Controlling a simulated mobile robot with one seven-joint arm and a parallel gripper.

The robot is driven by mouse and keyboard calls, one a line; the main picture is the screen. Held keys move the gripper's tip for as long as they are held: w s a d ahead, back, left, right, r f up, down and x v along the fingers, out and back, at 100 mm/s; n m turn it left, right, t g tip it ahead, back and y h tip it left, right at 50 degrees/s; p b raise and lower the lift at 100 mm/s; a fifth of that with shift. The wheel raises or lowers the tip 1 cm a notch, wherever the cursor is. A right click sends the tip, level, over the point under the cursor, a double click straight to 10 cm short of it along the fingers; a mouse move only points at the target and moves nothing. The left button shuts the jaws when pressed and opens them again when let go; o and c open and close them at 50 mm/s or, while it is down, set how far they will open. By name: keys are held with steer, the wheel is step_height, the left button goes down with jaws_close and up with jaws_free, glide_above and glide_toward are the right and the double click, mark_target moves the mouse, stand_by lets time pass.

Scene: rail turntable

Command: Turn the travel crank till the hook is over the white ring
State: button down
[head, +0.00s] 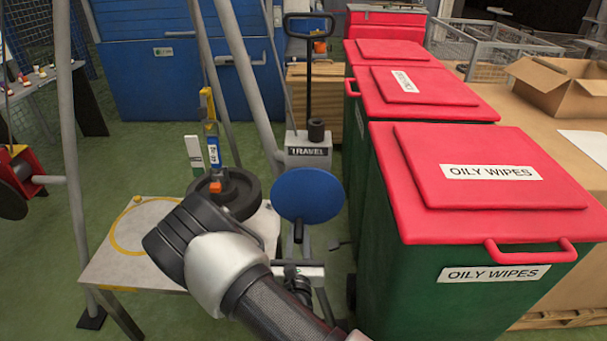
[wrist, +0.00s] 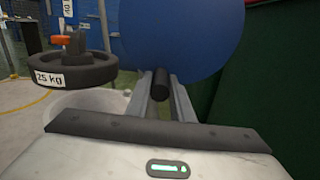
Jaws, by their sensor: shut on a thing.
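The blue crank disc (head: 307,195) stands below the box marked TRAVEL (head: 308,157). Its black handle (wrist: 160,84) points toward me, with the disc (wrist: 180,35) behind it. My gripper (head: 298,240) is shut on this handle; its two grey fingers (wrist: 160,100) lie on either side in the wrist view. A yellow and blue hanging piece (head: 210,130) ends in an orange part (head: 215,187) at a round black weight (head: 232,198). The weight, marked 25 kg, also shows in the wrist view (wrist: 90,72). The hook itself is unclear. I cannot make out a white ring.
A pale table (head: 108,262) with a yellow ring (head: 118,237) stands at left, partly behind my arm. Grey frame legs (head: 68,150) rise around it. Green bins with red lids (head: 490,220) stand close at right. Blue cabinets (head: 160,80) stand behind.

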steer(key=shift+d+r+h, duration=0.1)
steer(key=shift+d+h, duration=0.3)
steer(key=shift+d, duration=0.75)
steer(key=c, duration=1.4)
jaws_free()
steer(key=shift+o, duration=0.2)
steer(key=s+p, duration=0.1)
steer(key=s, duration=0.7)
steer(key=shift+f+p, duration=0.2)
steer(key=shift+p, duration=0.1)
steer(key=shift+s+a, duration=0.1)
